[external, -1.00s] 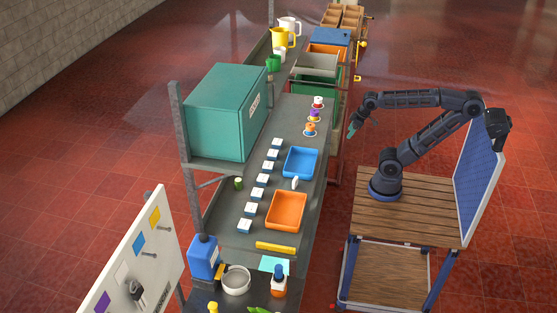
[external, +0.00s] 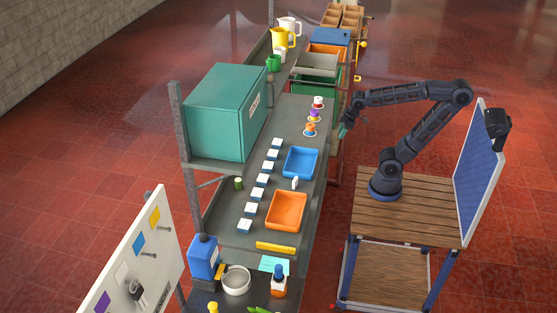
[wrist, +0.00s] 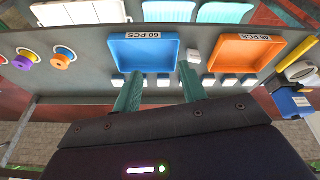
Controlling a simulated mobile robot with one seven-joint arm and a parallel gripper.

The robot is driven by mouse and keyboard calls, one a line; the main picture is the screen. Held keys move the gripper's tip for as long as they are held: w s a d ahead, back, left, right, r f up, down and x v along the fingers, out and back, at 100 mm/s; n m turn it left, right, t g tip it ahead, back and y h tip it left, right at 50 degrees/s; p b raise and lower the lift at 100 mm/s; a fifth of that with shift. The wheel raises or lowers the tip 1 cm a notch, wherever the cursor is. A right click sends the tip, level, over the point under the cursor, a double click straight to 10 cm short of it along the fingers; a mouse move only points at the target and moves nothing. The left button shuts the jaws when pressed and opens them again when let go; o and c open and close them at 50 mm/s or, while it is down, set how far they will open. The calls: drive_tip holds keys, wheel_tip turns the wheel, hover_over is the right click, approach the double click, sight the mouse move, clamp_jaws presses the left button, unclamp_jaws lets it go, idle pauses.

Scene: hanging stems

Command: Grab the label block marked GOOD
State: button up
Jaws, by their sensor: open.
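Several small white-topped blocks with blue sides stand in a row along the grey bench, with one in the middle of the row (external: 263,180). They also show in the wrist view, one of them near the right finger (wrist: 208,80). Any lettering on them is too small to read, so I cannot tell which is marked GOOD. My gripper (external: 343,131) is beside the bench's right edge, apart from the blocks. In the wrist view my gripper (wrist: 160,88) has its two green fingers spread, with nothing held between them.
A blue tray (external: 287,173) and an orange tray (external: 273,222) lie between the row and the bench's right edge, with a small white item (external: 295,183) between them. Coloured spools (external: 310,129) stand farther back. A teal cabinet (external: 222,115) is beyond the row.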

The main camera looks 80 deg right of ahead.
drive_tip(key=w+a+f+n+g, duration=0.1)
drive_tip(key=w+a+f+n, duration=0.2)
drive_tip(key=w, duration=0.3)
drive_tip(key=w+a+f+n+g, duration=0.1)
drive_tip(key=w+a+f+n, duration=0.1)
drive_tip(key=w+a+n, duration=0.3)
drive_tip(key=n+g, duration=0.2)
drive_tip(key=n, duration=0.3)
approach(295, 179)
drive_tip(key=shift+s+d+f, duration=0.1)
drive_tip(key=shift+s+d, duration=0.05)
drive_tip(key=shift+s, duration=0.35)
drive_tip(key=shift+w+a+f, duration=0.15)
drive_tip(key=shift+a+f, duration=0.05)
drive_tip(key=shift+f, duration=0.3)
wheel_tip(295, 179, down, 5)
drive_tip(key=shift+f, duration=0.15)
drive_tip(key=shift+w+d+f, duration=0.1)
drive_tip(key=shift+f, duration=1.15)
drive_tip(key=shift+w+d+f, duration=0.1)
drive_tip(key=shift+f, duration=1.2)
clamp_jaws()
